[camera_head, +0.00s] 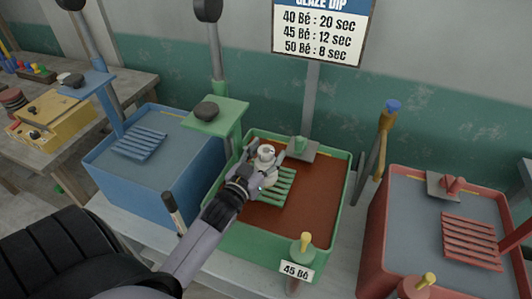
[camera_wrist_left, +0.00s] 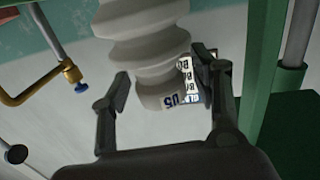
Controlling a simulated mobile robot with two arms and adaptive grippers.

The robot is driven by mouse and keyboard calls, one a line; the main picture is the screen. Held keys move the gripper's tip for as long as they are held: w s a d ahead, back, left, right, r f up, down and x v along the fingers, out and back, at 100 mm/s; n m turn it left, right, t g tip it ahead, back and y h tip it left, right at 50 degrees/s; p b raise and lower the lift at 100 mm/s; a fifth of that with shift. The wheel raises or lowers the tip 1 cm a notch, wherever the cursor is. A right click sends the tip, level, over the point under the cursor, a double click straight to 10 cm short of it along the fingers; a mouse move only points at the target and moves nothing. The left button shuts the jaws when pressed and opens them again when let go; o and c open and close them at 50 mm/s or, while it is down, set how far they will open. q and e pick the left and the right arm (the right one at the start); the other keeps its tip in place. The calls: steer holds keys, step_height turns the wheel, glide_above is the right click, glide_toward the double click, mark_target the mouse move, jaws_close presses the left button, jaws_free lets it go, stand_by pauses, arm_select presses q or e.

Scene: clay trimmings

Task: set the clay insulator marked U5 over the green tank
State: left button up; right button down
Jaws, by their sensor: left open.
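The pale ribbed clay insulator (camera_head: 266,154) is over the green tank (camera_head: 346,186), at the upper end of its green slatted rack (camera_head: 276,190). In the left wrist view the insulator (camera_wrist_left: 150,45) carries the mark U5 near its end. My left gripper (camera_head: 264,160) reaches in over the tank's near left side. In the left wrist view its open fingers (camera_wrist_left: 163,88) stand on either side of the insulator, with a clear gap on the left. Whether the insulator's base rests on the slats is hidden by the gripper. My right gripper is not in view.
A blue tank (camera_head: 180,178) stands left and a red tank (camera_head: 400,235) right. The green tank holds brown glaze and has a 45 Bé tag (camera_head: 297,270). A green post with a plate (camera_head: 218,122) rises beside it. A glaze dip sign (camera_head: 322,30) hangs behind.

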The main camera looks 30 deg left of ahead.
arm_select(q)
steer(key=shift+r, duration=0.1)
steer(key=shift+s, duration=0.3)
steer(key=s+d+b, duration=0.1)
steer(key=s+b, duration=0.1)
steer(key=s, duration=0.9)
steer(key=shift+s+d+b, duration=0.15)
steer(key=shift+s+b, duration=0.05)
steer(key=shift+b, duration=0.1)
